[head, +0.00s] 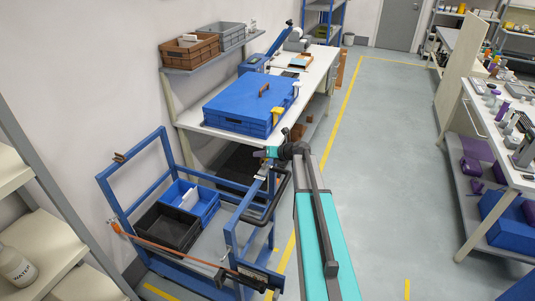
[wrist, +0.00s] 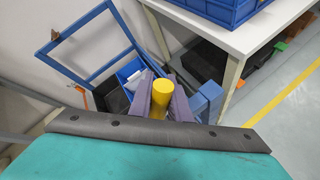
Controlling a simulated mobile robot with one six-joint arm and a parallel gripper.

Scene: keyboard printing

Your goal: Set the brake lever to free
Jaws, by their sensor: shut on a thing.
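The brake lever's yellow grip (wrist: 158,98) stands between the two grey-purple fingers of my gripper (wrist: 158,105) in the wrist view. The fingers are shut on it. In the head view my gripper (head: 264,168) is at the right upper corner of the blue cart (head: 161,190). The yellow grip cannot be made out there, and my arm and the gripper hide much of that corner. The lever's lower part and any position marks cannot be read.
The cart holds a black bin (head: 167,228) and a blue bin (head: 208,205), with an orange strap (head: 165,248) across its front. A workbench (head: 190,121) with a blue crate (head: 240,125) stands just behind. Open grey floor (head: 385,170) lies to the right.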

